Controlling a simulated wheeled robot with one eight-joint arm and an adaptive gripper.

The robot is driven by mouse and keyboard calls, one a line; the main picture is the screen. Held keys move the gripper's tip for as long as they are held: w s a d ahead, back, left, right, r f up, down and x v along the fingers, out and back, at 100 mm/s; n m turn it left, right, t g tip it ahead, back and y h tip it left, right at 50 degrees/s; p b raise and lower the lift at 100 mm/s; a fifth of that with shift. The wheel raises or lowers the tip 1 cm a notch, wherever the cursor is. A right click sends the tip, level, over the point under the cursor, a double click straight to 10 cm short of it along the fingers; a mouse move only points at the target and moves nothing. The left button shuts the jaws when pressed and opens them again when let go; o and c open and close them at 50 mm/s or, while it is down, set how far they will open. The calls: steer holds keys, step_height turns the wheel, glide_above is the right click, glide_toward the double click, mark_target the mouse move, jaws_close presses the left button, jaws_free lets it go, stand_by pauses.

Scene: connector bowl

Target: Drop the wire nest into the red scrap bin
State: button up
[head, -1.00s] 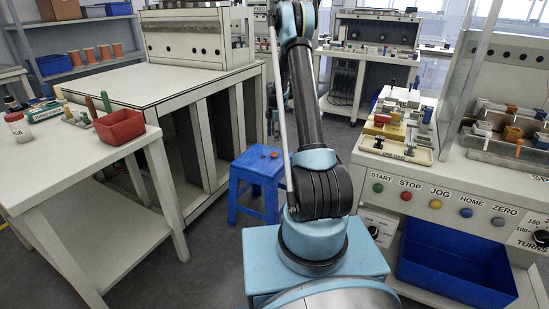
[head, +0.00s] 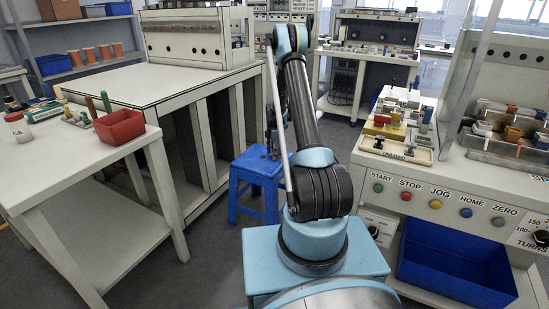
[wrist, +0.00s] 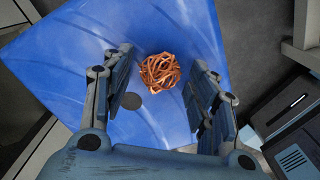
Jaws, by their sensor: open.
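The wire nest (wrist: 160,71) is a loose ball of copper-orange wire on the seat of the blue stool (wrist: 60,50). In the wrist view it lies between and just beyond the fingertips of my gripper (wrist: 157,80), which is open and empty. I cannot tell the exact height of the fingers above the seat. In the head view my arm comes down over the stool (head: 252,170), and the nest is hidden there. The red scrap bin (head: 119,127) is an open-topped red box near the right edge of the left white table.
A console with buttons (head: 440,205) and a blue crate (head: 455,262) are on the right.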

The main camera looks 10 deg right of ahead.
steer(key=shift+f, duration=0.25)
steer(key=c, duration=0.9)
steer(key=shift+c, duration=0.2)
steer(key=shift+r, duration=0.15)
